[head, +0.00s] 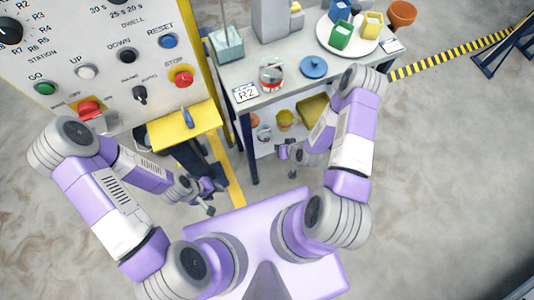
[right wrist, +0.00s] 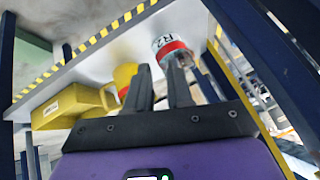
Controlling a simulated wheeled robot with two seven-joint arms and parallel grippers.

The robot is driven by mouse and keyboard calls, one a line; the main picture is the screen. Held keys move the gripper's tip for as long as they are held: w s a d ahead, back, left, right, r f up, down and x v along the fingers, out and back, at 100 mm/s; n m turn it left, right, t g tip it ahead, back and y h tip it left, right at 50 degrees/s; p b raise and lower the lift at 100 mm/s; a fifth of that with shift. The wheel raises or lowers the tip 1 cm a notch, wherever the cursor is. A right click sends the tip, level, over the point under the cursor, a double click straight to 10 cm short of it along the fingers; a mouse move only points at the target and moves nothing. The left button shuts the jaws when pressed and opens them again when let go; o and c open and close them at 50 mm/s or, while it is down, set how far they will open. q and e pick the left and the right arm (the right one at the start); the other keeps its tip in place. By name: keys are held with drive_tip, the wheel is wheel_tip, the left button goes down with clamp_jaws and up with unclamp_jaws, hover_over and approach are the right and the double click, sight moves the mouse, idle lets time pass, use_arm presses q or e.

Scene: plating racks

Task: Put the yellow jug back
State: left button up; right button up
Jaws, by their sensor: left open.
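The yellow jug (head: 286,118) stands on the lower shelf of the bench, beside a small glass jar. My right gripper (head: 289,151) is low in front of that shelf, apart from the jug in the head view. In the right wrist view, its two fingers (right wrist: 158,82) are apart with nothing seen between them. A yellow round thing, likely the jug (right wrist: 125,76), shows just beyond the left finger and is partly hidden by it. My left gripper (head: 209,196) is open and empty, low near the control panel.
A yellow bin (head: 313,107) shares the shelf; it also shows in the wrist view (right wrist: 75,107). A red-banded jar marked R2 (right wrist: 168,48) stands near the fingers. The bench top (head: 302,88) holds a jar (head: 271,74), a blue lid (head: 313,67) and a round white tray (head: 330,43).

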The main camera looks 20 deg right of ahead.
drive_tip(key=s+a+r+g+y, duration=0.1)
drive_tip(key=s+a+r+g, duration=0.5)
drive_tip(key=s+a, duration=0.4)
drive_tip(key=shift+s+a+r+m+g+y, duration=0.3)
drive_tip(key=shift+r+m+y, duration=0.1)
drive_tip(key=shift+r, duration=0.15)
wheel_tip(320, 180, up, 5)
drive_tip(key=p, duration=0.5)
drive_tip(key=shift+w, duration=0.1)
